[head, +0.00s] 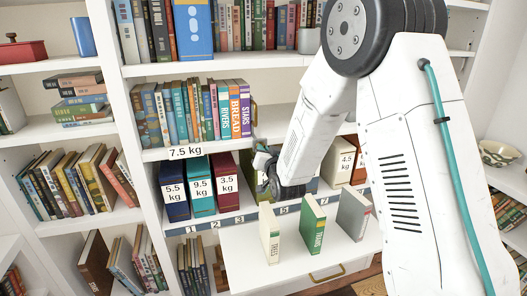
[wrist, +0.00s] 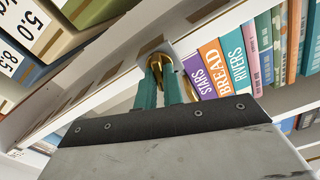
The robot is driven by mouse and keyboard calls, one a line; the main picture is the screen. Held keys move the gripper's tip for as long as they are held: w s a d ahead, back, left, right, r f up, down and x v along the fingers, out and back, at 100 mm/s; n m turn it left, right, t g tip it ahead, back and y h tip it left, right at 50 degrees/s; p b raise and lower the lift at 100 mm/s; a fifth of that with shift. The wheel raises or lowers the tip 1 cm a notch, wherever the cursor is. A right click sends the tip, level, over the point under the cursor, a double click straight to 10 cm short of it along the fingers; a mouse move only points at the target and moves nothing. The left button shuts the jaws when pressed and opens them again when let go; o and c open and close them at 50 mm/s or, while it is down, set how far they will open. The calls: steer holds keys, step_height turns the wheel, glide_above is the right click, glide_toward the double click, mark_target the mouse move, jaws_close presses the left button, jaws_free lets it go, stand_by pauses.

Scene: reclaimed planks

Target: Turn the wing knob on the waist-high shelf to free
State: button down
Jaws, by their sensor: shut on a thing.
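The brass wing knob (wrist: 157,58) is on a white upright face beside the end of a book row in the wrist view. My gripper (wrist: 162,80) has its teal fingers shut on the knob, one to each side, hiding much of it. Which way its wings point is hard to tell. In the head view my gripper (head: 264,160) is at the shelf bay just right of the book row; the knob is not clear there.
Books including STARS (head: 244,121) stand left of my gripper. Weight-marked binders (head: 201,185) sit on the shelf below. A white pull-out board (head: 250,240) juts forward under my arm, bearing three upright books. A bowl (head: 497,153) is at far right.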

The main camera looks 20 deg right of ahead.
steer(key=m, duration=1.3)
steer(key=shift+d+f+m, duration=0.15)
steer(key=shift+f+m, duration=0.1)
steer(key=shift+m, duration=0.15)
stand_by(0.4)
steer(key=c, duration=1.5)
jaws_free()
steer(key=shift+s, duration=3.95)
